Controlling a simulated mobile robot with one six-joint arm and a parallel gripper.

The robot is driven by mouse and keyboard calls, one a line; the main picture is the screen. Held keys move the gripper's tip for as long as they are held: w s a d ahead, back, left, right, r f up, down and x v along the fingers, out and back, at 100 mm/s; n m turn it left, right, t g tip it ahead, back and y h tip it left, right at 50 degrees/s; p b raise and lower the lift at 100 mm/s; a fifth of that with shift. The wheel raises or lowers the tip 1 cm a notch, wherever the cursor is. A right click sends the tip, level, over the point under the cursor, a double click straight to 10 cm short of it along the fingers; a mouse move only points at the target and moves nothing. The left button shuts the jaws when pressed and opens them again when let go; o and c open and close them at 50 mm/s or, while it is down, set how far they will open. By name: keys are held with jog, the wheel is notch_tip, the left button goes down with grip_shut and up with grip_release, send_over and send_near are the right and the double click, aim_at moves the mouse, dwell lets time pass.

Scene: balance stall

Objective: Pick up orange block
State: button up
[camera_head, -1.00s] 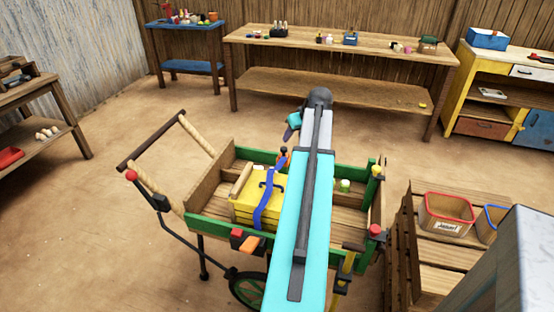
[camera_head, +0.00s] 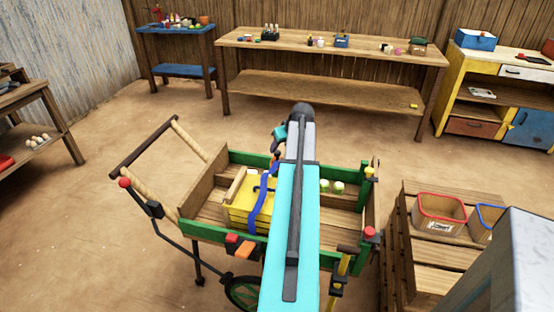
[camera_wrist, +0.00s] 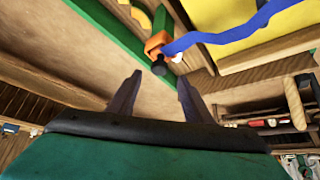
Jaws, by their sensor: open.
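No loose orange block can be made out for certain. A small orange piece (camera_head: 244,252) shows beside a red-and-black piece at the near side of the green-edged cart (camera_head: 205,231); I cannot tell if it is loose. In the wrist view, an orange fitting (camera_wrist: 158,42) with a black knob sits at the cart's green edge, by the end of a blue strap (camera_wrist: 225,37). My gripper (camera_wrist: 159,76) is open, with nothing between its two fingers; the fitting lies beyond the fingertips. In the head view my arm hides the fingers and part of the cart.
A yellow box (camera_head: 241,213) under the blue strap and two pale green cylinders (camera_head: 339,187) are in the cart. Wooden crates (camera_head: 424,277) with a red-rimmed bin (camera_head: 440,214) stand at right. A long workbench (camera_head: 330,46) holds small items behind; floor between is clear.

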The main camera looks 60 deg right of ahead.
aim_at(277, 152)
jog(key=shift+x, duration=1.05)
jog(key=shift+p+x, duration=0.75)
jog(key=shift+x, duration=1.85)
jog(key=shift+s+f, duration=0.1)
jog(key=shift+s, duration=0.05)
jog(key=c, duration=1.2)
jog(key=shift+o, duration=0.2)
jog(key=shift+r+b, duration=0.8)
jog(key=shift+r, duration=4.2)
